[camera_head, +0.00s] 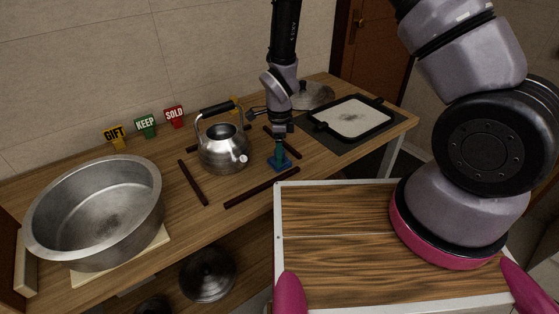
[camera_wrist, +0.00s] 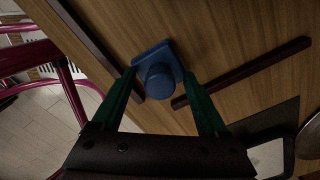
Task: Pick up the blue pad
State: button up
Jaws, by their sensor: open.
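The blue pad (camera_head: 285,166) lies on the wooden counter near its front edge, beside dark wooden strips. In the wrist view the blue pad (camera_wrist: 150,56) is squarish, with a round blue knob (camera_wrist: 160,76) on it. My gripper (camera_head: 279,154) points down over the pad. In the wrist view its green fingers (camera_wrist: 160,73) are apart, one at each side of the pad and knob. I see nothing held. The fingers partly hide the pad in the head view, and I cannot tell whether they touch it.
A steel kettle (camera_head: 223,150) stands close left, ringed by dark strips (camera_head: 262,188). Far left is a large metal basin (camera_head: 95,210). A griddle (camera_head: 352,117) on a dark mat lies right.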

grip_shut()
notch_tip(320, 180, up, 10)
dwell(0.6)
